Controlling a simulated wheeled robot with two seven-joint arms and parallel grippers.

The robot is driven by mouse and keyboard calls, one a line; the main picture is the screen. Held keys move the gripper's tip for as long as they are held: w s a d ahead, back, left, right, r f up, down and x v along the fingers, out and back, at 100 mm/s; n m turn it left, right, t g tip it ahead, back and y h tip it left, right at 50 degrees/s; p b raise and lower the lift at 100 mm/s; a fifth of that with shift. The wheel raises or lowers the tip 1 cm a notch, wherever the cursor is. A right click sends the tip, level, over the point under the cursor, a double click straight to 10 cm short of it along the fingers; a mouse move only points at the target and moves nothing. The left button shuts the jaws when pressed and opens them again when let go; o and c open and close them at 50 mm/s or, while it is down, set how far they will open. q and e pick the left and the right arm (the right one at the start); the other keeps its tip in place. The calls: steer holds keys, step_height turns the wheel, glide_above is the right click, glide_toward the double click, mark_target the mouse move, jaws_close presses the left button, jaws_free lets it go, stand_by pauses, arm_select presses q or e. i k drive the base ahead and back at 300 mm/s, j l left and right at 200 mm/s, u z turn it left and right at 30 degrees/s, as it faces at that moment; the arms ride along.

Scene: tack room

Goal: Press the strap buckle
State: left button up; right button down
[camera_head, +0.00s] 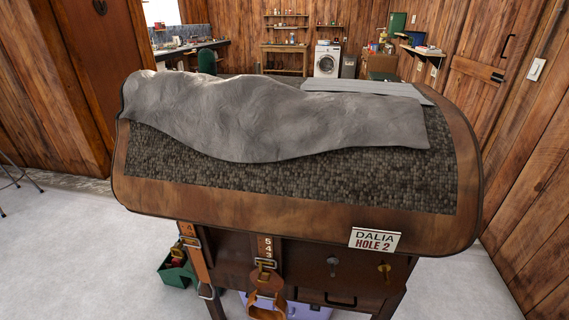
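A brown leather strap (264,244) hangs down the front of the saddle-shaped stand. It carries the numbers 5, 4 and 3, top to bottom. A metal strap buckle (265,264) sits on it just below the 3. A brown leather loop (266,292) hangs under the buckle. A sign (374,240) to the right reads "DALIA HOLE 2". A second leather strap (199,263) with its own metal buckle (191,242) hangs further left. Neither of my grippers shows in the head view.
The stand's wide padded top (300,185) overhangs the front, with a grey cloth (270,115) draped over it. Two knobs (384,267) sit right of the straps. A green box (176,272) and a lilac bin (305,310) stand low. The floor (80,250) left is mostly clear.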

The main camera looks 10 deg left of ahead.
mark_target(175, 254)
steer(key=u, duration=1.2)
